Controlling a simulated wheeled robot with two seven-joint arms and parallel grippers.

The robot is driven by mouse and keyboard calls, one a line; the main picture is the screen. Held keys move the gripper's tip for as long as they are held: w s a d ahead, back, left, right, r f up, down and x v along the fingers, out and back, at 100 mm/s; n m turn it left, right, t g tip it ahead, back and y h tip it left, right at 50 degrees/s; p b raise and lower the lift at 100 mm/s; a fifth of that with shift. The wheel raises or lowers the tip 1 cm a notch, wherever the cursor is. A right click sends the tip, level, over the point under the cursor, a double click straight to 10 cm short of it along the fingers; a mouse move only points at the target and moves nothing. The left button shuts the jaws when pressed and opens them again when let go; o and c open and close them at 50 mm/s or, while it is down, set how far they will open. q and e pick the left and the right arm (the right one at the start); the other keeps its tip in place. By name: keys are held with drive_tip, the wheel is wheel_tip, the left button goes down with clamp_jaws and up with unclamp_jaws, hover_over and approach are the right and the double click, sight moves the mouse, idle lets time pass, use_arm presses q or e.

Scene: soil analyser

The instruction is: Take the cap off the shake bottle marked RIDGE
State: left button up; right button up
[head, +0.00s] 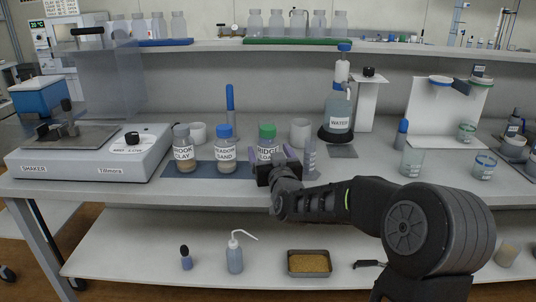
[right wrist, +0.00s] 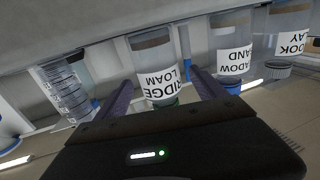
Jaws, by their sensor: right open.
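The shake bottle marked RIDGE LOAM (head: 266,142) stands upright on the blue mat at the bench front, with its green cap (head: 267,130) on. The right wrist view, which is upside down, shows the bottle (right wrist: 157,70) and the edge of its green cap (right wrist: 166,101). My right gripper (head: 272,160) is open in front of the bottle and hides its lower part. In the right wrist view the bottle and cap appear between the two spread fingers (right wrist: 162,95); I cannot tell whether they touch. My left gripper is not in view.
The blue-capped MEADOW SAND bottle (head: 224,150) and grey-capped BROOK CLAY bottle (head: 183,150) stand to the left. A graduated cylinder (head: 310,156) is close on the right, with a white cup (head: 300,131) behind. The shaker (head: 92,155) fills the bench's left end.

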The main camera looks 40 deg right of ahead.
sight(268, 127)
drive_tip(key=x, duration=0.2)
drive_tip(key=shift+w+d, duration=0.15)
drive_tip(key=shift+w, duration=0.1)
drive_tip(key=shift+c, duration=0.2)
drive_tip(key=c, duration=1.5)
drive_tip(key=shift+o, duration=0.2)
drive_tip(key=shift+r, duration=0.15)
wheel_tip(268, 127, up, 10)
drive_tip(key=shift+f+p, duration=0.1)
drive_tip(key=shift+p, duration=0.9)
